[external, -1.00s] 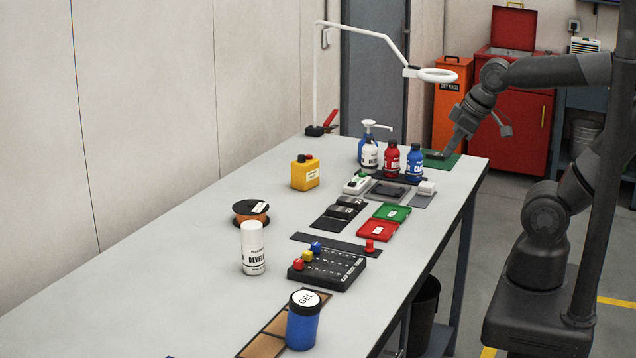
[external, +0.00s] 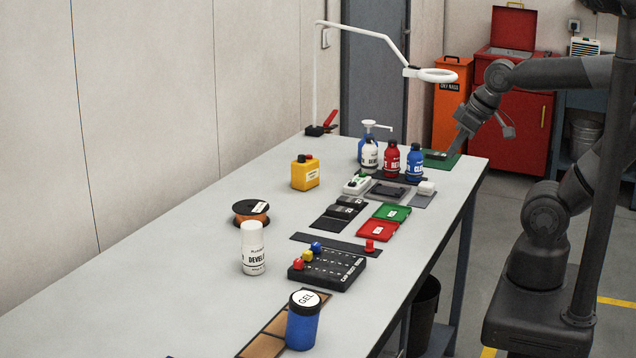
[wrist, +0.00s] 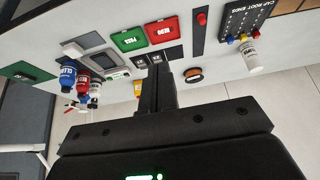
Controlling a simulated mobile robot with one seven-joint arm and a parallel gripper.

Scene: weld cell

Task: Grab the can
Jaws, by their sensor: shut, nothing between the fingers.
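A white cylindrical can (external: 253,248) with a dark "DEVELO..." label stands upright on the bench, left of the black cap board. It also shows in the wrist view (wrist: 251,58), upside down at the upper right. A yellow canister (external: 305,174) with a black and red top stands farther back and could also be called a can; it is partly hidden in the wrist view (wrist: 138,88). My gripper (external: 456,148) is at the far right end of the bench, above the green mat, well away from both. Its fingers (wrist: 158,68) are together and hold nothing.
White, red and blue bottles (external: 391,158) stand near my gripper. A ring lamp (external: 437,75) hangs above. The cap board (external: 327,270), red and green trays (external: 377,230), a spool (external: 250,212) and a blue GEL jar (external: 303,323) occupy the bench. The left side is clear.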

